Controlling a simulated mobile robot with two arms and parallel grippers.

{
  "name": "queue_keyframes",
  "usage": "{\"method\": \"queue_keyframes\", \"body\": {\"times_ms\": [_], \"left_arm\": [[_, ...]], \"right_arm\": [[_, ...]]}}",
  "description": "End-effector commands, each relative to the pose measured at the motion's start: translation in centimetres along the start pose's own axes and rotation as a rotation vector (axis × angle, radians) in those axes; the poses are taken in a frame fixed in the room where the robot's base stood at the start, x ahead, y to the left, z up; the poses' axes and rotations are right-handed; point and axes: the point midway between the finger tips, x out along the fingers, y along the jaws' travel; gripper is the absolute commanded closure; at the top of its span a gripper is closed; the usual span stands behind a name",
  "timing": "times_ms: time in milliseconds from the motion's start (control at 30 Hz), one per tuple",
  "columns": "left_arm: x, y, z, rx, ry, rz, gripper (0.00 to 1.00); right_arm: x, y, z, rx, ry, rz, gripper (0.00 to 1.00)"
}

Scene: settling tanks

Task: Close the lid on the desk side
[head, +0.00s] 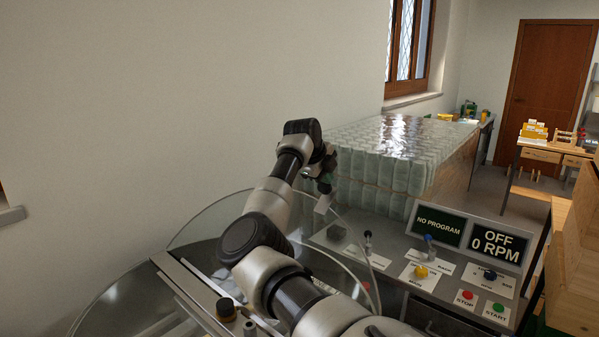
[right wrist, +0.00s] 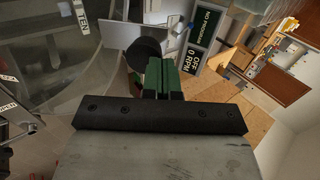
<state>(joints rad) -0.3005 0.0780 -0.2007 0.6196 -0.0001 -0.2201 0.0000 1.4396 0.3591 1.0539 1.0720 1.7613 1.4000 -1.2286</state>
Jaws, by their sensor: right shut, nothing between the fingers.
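The clear curved lid (head: 205,222) stands raised over the round tank in the head view, partly hidden by my right arm. Its thin edge runs down towards the desk on the right. A second clear panel (head: 125,302) lies lower at the bottom left. My right gripper (head: 324,203) is beside the upper right part of the raised lid, above the desk; I cannot tell if it touches. In the right wrist view its green fingers (right wrist: 167,78) are together and empty, close to a dark round thing (right wrist: 143,54). My left gripper is out of view.
The desk (head: 395,292) has a yellow knob (head: 421,272), red stop (head: 467,295) and green start buttons, and signs reading NO PROGRAM and OFF 0 RPM. Stacked clear jars (head: 400,165) stand behind it. A metal crossbar (head: 185,285) spans the tank. The wall is close at left.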

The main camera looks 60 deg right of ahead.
Motion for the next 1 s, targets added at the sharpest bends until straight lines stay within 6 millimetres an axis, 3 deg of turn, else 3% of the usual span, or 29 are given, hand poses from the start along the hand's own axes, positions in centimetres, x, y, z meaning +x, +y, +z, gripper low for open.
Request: {"method": "queue_keyframes", "body": {"times_ms": [33, 100, 400, 700, 1000], "left_arm": [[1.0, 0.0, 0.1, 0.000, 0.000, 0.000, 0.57], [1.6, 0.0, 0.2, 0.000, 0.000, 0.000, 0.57], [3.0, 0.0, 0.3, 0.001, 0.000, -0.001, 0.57], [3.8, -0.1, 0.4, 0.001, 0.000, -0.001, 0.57], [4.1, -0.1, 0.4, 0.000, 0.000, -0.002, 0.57]], "right_arm": [[2.4, -0.3, -0.2, 0.001, 0.002, 0.002, 1.00], [4.7, -0.8, -0.1, 0.001, 0.001, 0.001, 1.00], [10.9, -1.6, -0.1, 0.000, 0.001, -0.001, 1.00], [14.4, -1.6, -0.1, 0.000, 0.001, -0.002, 1.00], [15.6, -1.5, 0.0, 0.000, 0.001, -0.004, 1.00]]}}
